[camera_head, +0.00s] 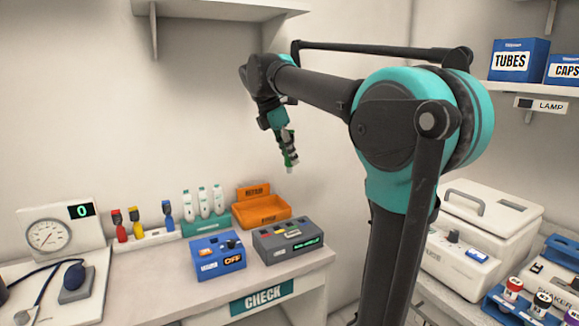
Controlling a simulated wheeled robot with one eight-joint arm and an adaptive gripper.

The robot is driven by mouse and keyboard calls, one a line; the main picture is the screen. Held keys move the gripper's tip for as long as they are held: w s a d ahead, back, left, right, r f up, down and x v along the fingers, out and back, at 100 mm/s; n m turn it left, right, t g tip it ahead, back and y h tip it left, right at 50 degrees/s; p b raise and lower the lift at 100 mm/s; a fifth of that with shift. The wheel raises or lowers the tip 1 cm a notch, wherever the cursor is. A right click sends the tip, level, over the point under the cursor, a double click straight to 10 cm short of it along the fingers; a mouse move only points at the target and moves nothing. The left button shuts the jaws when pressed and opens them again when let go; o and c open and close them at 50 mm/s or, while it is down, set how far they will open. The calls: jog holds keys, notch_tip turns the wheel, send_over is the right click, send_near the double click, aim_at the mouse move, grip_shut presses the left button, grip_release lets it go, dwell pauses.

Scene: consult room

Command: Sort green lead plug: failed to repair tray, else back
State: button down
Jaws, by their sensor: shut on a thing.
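My gripper (290,156) is raised above the counter, high over the orange tray, and points down. It is shut on a small green thing, which looks like the green lead plug (287,160); the fingers cover part of it. The orange repair tray (240,220) stands at the back of the counter, with a label on its raised back; it looks empty. A white rack (150,238) at the left holds a red plug (121,232), a yellow plug (136,230) and a blue plug (169,222), with a gap between yellow and blue.
A grey tester box (268,245) with a small lit display and a blue box (220,265) reading OFF stand in front of the tray. A green holder (207,228) carries white devices. A gauge (47,235) stands at left. Shelves hang above; the counter's front is clear.

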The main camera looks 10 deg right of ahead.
jog(key=shift+r, duration=2)
